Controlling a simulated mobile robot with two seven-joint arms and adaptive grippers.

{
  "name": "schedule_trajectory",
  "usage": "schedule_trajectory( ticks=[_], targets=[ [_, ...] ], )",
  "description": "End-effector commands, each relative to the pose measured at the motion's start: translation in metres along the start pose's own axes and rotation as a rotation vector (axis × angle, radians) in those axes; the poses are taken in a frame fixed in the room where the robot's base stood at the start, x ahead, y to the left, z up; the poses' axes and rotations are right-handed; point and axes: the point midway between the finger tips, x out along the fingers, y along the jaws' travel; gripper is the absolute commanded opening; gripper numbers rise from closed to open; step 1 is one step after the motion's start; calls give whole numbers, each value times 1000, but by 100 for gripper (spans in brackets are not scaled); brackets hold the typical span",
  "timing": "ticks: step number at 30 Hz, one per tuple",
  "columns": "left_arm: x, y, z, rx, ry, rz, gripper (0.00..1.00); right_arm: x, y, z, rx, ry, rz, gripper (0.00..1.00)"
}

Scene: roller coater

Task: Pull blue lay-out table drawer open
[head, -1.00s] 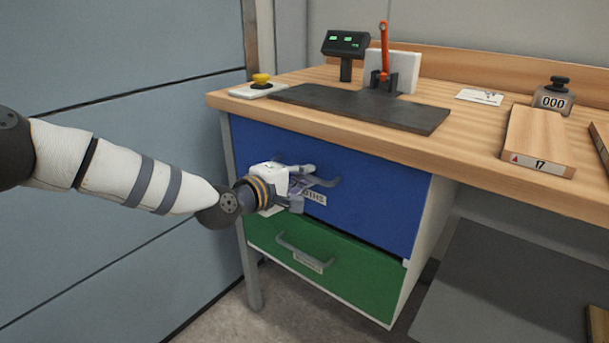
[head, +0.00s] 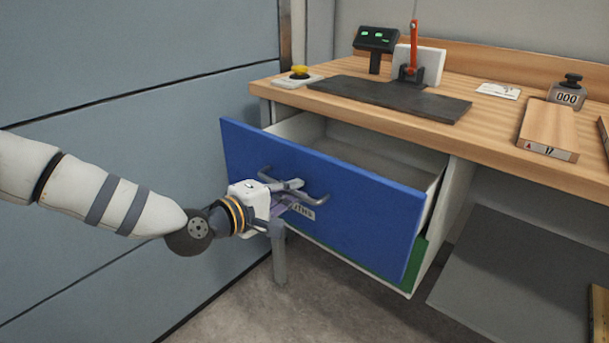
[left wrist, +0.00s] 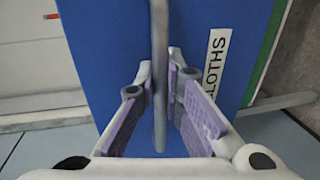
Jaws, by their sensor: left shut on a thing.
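The blue drawer (head: 345,208) of the lay-out table (head: 470,135) stands pulled out, with its grey inside showing behind the front in the head view. Its grey bar handle (head: 315,198) is on the blue front. My left gripper (head: 290,202) is shut on the handle. In the left wrist view the handle (left wrist: 159,60) runs between the purple finger pads of my gripper (left wrist: 163,105), and the blue front (left wrist: 110,50) bears a "CLOTHS" label (left wrist: 216,62). My right gripper is not in view.
A green drawer (head: 416,262) shows in part beneath the blue one. On the tabletop are a dark mat (head: 390,100), a yellow button (head: 300,71), a red lever (head: 414,45), a display (head: 376,38) and a wooden block (head: 550,125). Bare floor lies in front.

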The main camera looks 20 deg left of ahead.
Motion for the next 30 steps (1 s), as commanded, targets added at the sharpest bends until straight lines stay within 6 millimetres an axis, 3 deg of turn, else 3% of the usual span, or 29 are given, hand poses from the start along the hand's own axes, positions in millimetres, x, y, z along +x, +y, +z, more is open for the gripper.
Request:
schedule_trajectory(
  ticks=[6,12,19,30],
  targets=[
    [-45,-2,-1,-1,3,7,0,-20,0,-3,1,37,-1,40],
    [-72,-10,-1,1,3,7,0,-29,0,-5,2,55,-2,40],
    [-86,-14,0,2,1,6,0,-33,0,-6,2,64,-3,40],
    [-88,-16,-1,2,2,5,0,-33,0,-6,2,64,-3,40]
  ],
)
